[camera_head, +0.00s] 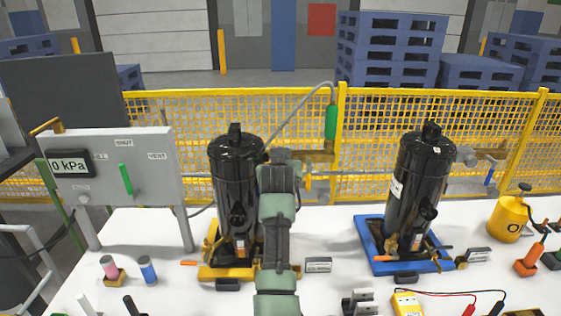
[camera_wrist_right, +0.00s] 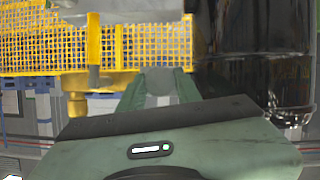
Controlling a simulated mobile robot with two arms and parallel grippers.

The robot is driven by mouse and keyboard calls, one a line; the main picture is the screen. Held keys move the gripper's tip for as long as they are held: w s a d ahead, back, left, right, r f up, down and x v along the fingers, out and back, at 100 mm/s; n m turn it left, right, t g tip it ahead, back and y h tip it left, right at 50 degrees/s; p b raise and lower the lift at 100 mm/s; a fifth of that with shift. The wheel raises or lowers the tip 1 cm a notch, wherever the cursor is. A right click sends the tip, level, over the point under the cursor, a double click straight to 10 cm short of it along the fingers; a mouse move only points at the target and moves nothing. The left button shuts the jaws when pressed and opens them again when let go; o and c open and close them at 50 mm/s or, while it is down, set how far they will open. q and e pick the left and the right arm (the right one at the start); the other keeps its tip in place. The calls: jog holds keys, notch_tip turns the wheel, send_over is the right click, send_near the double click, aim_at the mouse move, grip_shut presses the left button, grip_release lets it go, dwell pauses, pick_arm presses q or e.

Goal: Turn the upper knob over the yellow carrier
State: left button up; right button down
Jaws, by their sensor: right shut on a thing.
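The yellow carrier (camera_head: 205,272) stands on the white table with a black compressor (camera_head: 222,185) upright on it. My right gripper (camera_head: 281,157) is beside the compressor's upper right side, next to a brass fitting (camera_head: 318,157). In the right wrist view, my gripper (camera_wrist_right: 158,88) is shut on a grey piece (camera_wrist_right: 158,80) between its green fingers, which looks like the upper knob. In the head view my gripper and arm hide the knob. In the wrist view the brass fitting (camera_wrist_right: 78,88) is left of the fingers and the compressor (camera_wrist_right: 245,85) right. My left gripper is not in view.
A green-handled hose end (camera_head: 331,122) rises from the brass fitting. A blue carrier (camera_head: 372,262) with another black compressor (camera_head: 415,190) stands to the right. A grey gauge panel (camera_head: 110,165) is at left, a yellow mesh fence (camera_head: 375,120) behind. Small tools lie along the front.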

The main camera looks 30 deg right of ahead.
jog(key=shift+f+m+y+p, duration=0.15)
jog(key=shift+m+y+p, duration=0.15)
jog(key=shift+f, duration=0.1)
dwell(0.3)
jog(key=c, duration=1)
grip_release()
jog(key=shift+r, duration=0.2)
